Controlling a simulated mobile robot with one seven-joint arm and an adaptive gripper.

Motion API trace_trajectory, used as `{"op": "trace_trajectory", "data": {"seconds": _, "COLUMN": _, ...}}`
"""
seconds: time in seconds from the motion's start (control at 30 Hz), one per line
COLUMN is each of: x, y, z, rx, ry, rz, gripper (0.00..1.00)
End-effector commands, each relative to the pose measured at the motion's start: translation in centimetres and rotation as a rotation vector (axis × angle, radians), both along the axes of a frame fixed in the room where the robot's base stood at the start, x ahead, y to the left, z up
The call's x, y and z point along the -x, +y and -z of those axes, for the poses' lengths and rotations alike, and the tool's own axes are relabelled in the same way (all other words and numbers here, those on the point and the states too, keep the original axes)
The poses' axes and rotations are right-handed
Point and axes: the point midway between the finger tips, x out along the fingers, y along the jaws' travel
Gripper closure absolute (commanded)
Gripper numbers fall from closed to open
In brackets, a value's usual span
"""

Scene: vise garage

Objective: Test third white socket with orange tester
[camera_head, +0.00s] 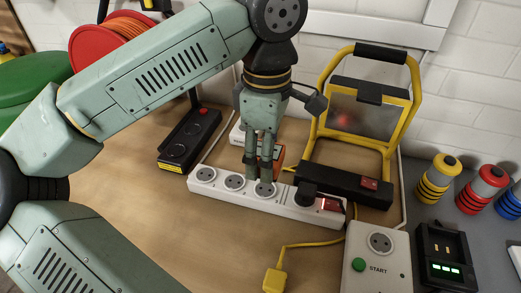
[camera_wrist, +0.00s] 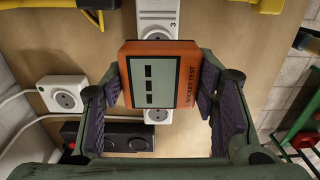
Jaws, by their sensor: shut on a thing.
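My gripper (camera_head: 260,174) points down over the white power strip (camera_head: 285,207) and is shut on the orange socket tester. In the wrist view the tester (camera_wrist: 187,85) sits between both finger pads, its grey display showing dark dashes and its side reading "SOCKET TEST". In the head view only an orange edge (camera_head: 279,155) shows behind the fingers. The fingertips are at the third socket from the left (camera_head: 265,190). The strip also shows in the wrist view (camera_wrist: 158,25), with a "3" printed above the tester. The tester hides the strip part beneath it; I cannot tell whether it is plugged in.
A black plug (camera_head: 307,191) and a lit red switch (camera_head: 330,204) are at the strip's right end. A yellow work lamp (camera_head: 360,120) stands behind. A START box (camera_head: 378,262) and a yellow plug (camera_head: 274,281) are in front right. The table's front left is bare.

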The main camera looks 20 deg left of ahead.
Motion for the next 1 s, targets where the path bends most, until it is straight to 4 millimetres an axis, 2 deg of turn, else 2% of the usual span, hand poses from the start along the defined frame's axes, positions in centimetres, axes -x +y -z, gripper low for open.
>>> {"op": "trace_trajectory", "data": {"seconds": 0.37, "x": 0.0, "y": 0.0, "z": 0.7, "rx": 0.0, "ry": 0.0, "rz": 0.0, "gripper": 0.97}}
{"op": "trace_trajectory", "data": {"seconds": 0.8, "x": 0.0, "y": 0.0, "z": 4.6, "rx": 0.0, "ry": 0.0, "rz": 0.0, "gripper": 0.97}}
{"op": "trace_trajectory", "data": {"seconds": 1.0, "x": 0.0, "y": 0.0, "z": 5.7, "rx": 0.0, "ry": -0.001, "rz": 0.0, "gripper": 0.97}}
